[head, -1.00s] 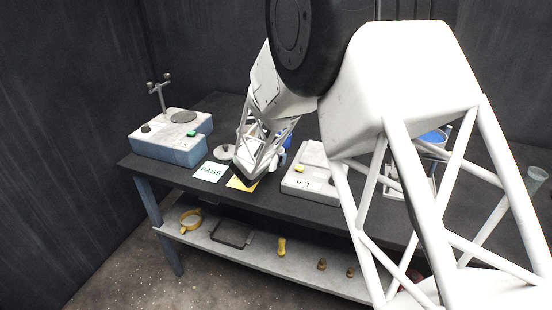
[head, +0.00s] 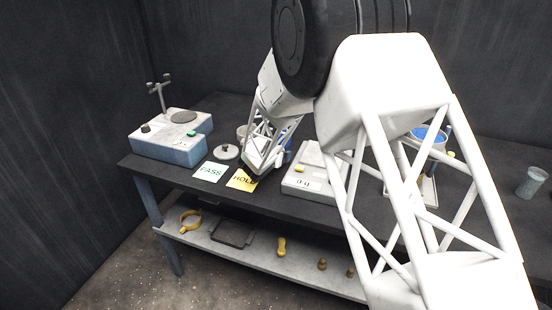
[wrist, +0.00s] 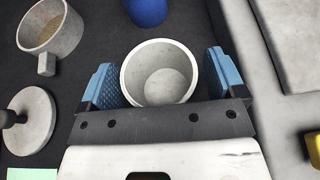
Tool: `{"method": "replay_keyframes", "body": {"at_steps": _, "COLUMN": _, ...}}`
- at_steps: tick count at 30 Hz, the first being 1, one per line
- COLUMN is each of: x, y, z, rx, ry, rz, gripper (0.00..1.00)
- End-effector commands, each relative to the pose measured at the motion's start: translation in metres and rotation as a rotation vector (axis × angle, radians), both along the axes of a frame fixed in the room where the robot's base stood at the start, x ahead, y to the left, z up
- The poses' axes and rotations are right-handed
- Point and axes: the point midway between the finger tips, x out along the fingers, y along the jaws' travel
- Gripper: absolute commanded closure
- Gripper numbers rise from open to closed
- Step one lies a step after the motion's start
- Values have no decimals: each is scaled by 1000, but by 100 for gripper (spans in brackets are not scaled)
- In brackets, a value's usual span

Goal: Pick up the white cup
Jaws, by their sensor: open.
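The white cup (wrist: 185,86) stands upright in the wrist view, with its open mouth toward the camera, and it looks empty. My gripper (wrist: 163,80) is open, with one blue pad on either side of the cup. The left pad is close to the cup wall and the right pad is also near it; I cannot tell whether either touches. In the head view my gripper (head: 264,163) is low over the table behind the yellow HOLD card (head: 241,180). The cup is hidden by my arm there.
A grey handled cup with grainy contents (wrist: 67,42), a knobbed round lid (wrist: 38,108) and a blue object (wrist: 147,10) are nearby. A pale scale (head: 305,180) stands right of my gripper. The PASS card (head: 209,172) and a blue-grey device (head: 165,150) are left.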

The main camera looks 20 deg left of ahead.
Motion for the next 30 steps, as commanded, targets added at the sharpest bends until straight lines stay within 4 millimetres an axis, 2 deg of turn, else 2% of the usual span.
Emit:
{"method": "replay_keyframes", "body": {"at_steps": 19, "x": 2, "y": 0, "z": -1, "rx": 0, "ry": 0, "rz": 0, "gripper": 13}}
{"method": "replay_keyframes", "body": {"at_steps": 27, "x": 2, "y": 0, "z": -1, "rx": 0, "ry": 0, "rz": 1, "gripper": 54}}
{"method": "replay_keyframes", "body": {"at_steps": 29, "x": 2, "y": 0, "z": -1, "rx": 0, "ry": 0, "rz": 1, "gripper": 63}}
{"method": "replay_keyframes", "body": {"at_steps": 30, "x": 2, "y": 0, "z": -1, "rx": 0, "ry": 0, "rz": 1, "gripper": 64}}
